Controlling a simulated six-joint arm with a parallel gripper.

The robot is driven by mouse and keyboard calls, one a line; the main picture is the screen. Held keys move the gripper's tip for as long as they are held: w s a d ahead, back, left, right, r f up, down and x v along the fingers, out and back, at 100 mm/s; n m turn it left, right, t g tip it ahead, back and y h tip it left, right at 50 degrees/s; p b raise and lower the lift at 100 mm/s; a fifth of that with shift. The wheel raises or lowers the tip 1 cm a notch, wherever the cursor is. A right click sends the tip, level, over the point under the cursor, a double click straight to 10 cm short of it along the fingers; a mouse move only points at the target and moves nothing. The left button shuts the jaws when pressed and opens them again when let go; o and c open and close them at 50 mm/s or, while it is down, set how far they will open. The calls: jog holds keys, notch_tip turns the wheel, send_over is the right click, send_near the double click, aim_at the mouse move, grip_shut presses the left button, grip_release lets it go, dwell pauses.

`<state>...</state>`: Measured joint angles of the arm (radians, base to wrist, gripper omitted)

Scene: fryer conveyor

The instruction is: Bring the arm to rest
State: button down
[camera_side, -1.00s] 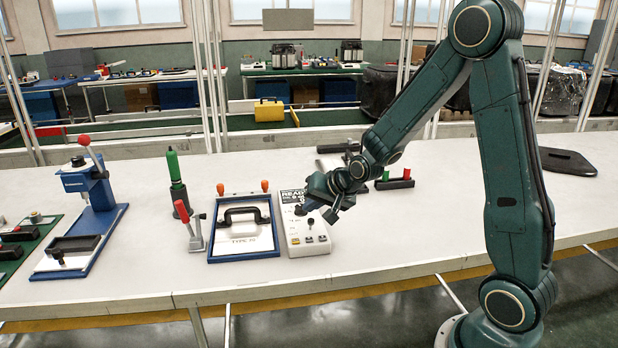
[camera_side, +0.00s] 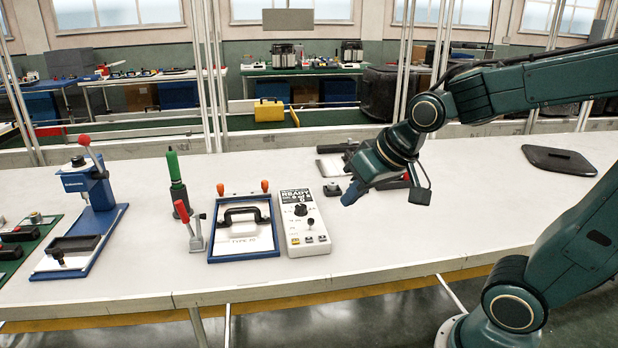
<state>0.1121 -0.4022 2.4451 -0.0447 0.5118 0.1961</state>
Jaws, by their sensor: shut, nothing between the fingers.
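My gripper (camera_side: 350,193) is shut and empty. It hangs in the air above the white table (camera_side: 390,246), to the right of a white control box (camera_side: 306,238) with a black knob and the word READY on it. The gripper is clear of the box. My arm reaches in from the right, with its forearm nearly level and its wrist angled down to the left. The gripper and wrist partly hide a black block behind them.
Left of the box lies a blue-framed tray (camera_side: 213,255) with a black handle. A red-handled clamp (camera_side: 190,230), a green-topped tool (camera_side: 177,184) and a blue press (camera_side: 98,200) stand further left. A black pad (camera_side: 560,161) lies at the right. The table's front right is clear.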

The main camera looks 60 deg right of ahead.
jog(key=s+a+r+n+g, duration=0.1)
jog(key=s+a+n, duration=0.1)
jog(key=s, duration=0.8)
jog(key=shift+s+r+n, duration=0.35)
jog(key=shift+r+n, duration=0.05)
jog(key=shift+n, duration=0.2)
jog(key=c, duration=2.2)
grip_release()
jog(key=shift+a, duration=0.1)
